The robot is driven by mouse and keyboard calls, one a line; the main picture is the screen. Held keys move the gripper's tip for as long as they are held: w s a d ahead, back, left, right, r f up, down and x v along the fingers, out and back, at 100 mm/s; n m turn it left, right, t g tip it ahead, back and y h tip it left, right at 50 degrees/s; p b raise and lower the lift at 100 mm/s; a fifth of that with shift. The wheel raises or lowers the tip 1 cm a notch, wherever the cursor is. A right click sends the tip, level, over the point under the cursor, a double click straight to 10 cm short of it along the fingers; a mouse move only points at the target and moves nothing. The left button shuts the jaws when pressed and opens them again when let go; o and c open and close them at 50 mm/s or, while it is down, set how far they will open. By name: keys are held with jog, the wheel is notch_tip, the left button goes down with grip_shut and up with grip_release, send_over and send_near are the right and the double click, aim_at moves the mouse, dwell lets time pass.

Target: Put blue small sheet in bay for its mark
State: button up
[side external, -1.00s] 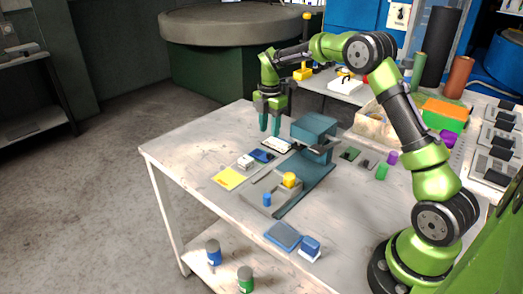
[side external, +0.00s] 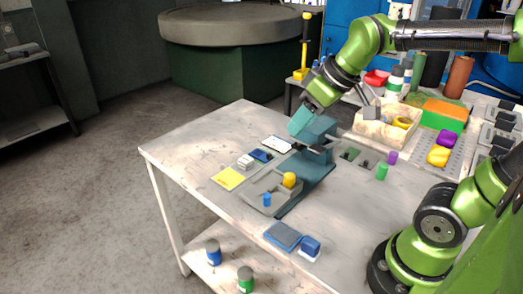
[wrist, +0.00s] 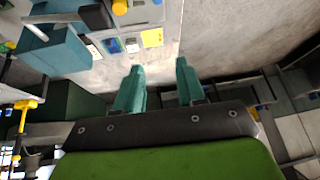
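A small dark blue sheet (side external: 261,156) lies flat on the table, between a white card (side external: 277,144) and a small white block (side external: 245,161). It also shows in the wrist view (wrist: 113,45). A larger blue pad (side external: 283,235) lies near the front edge. A grey fixture (side external: 256,195) with a yellow knob and a blue peg stands mid-table; marks on its bays are too small to read. My gripper (side external: 302,120) is tilted beside the teal press (side external: 318,130), above the table. In the wrist view its fingers (wrist: 159,64) are apart with nothing between them.
A yellow sheet (side external: 228,178) lies near the left edge. A blue block (side external: 310,247) sits beside the blue pad. Green (side external: 382,172) and purple (side external: 392,157) pegs stand to the right. A bin (side external: 372,127) is at the back. The table's far left corner is clear.

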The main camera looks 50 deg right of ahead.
jog(key=s+a+f+m+t, duration=0.1)
jog(key=s+a+f+m, duration=0.1)
jog(key=s+m, duration=0.3)
jog(key=shift+s+t+y, duration=0.3)
jog(key=shift+s, duration=0.25)
